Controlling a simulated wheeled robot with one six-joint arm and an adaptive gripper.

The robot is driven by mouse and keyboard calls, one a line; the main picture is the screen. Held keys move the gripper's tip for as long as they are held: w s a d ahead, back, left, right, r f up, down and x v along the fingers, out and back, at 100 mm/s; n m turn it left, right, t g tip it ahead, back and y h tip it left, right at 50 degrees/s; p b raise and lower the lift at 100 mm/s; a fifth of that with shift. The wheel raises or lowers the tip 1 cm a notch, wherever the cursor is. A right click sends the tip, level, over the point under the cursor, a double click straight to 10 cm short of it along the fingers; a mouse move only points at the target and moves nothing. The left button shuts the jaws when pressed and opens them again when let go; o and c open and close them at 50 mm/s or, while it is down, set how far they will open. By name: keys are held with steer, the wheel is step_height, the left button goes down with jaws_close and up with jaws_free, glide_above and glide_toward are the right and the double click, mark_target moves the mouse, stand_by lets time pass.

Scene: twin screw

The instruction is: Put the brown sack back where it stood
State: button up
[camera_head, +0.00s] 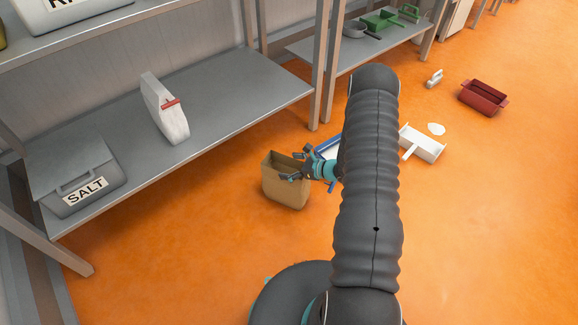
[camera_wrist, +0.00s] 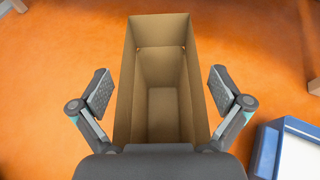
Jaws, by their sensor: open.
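The brown sack (camera_head: 285,184) stands upright on the orange floor in front of the grey shelf unit in the head view. In the wrist view the brown sack (camera_wrist: 128,100) is seen from above, open at the top and empty inside. My gripper (camera_head: 291,164) is at the sack's upper right side in the head view. In the wrist view my gripper (camera_wrist: 160,88) has its fingers spread wide, one on each side of the sack, with gaps showing between the pads and the sack walls.
A grey shelf (camera_head: 215,100) holds a box marked SALT (camera_head: 78,186) and a white container with a red part (camera_head: 165,108); bare shelf lies around them. A blue-edged tray (camera_wrist: 290,150) lies right of the sack. A white scoop-like tray (camera_head: 422,144) and red bin (camera_head: 483,97) are farther right.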

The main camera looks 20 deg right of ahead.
steer(key=v, duration=1.2)
steer(key=s+a+r+n+g, duration=0.4)
steer(key=a+r+n, duration=0.3)
steer(key=r, duration=0.5)
steer(key=s+a+r+n+g, duration=0.35)
steer(key=a+r+n, duration=0.4)
steer(key=r, duration=0.45)
steer(key=s+r+n+t+h, duration=0.3)
steer(key=s+r+n+h, duration=0.6)
steer(key=s+r+n, duration=0.3)
steer(key=shift+s+a+r+t, duration=0.3)
steer(key=shift+s+r, duration=1.3)
steer(key=shift+s, duration=1.35)
steer(key=shift+d+n, duration=0.1)
steer(key=shift+n, duration=0.15)
steer(key=shift+c, duration=0.2)
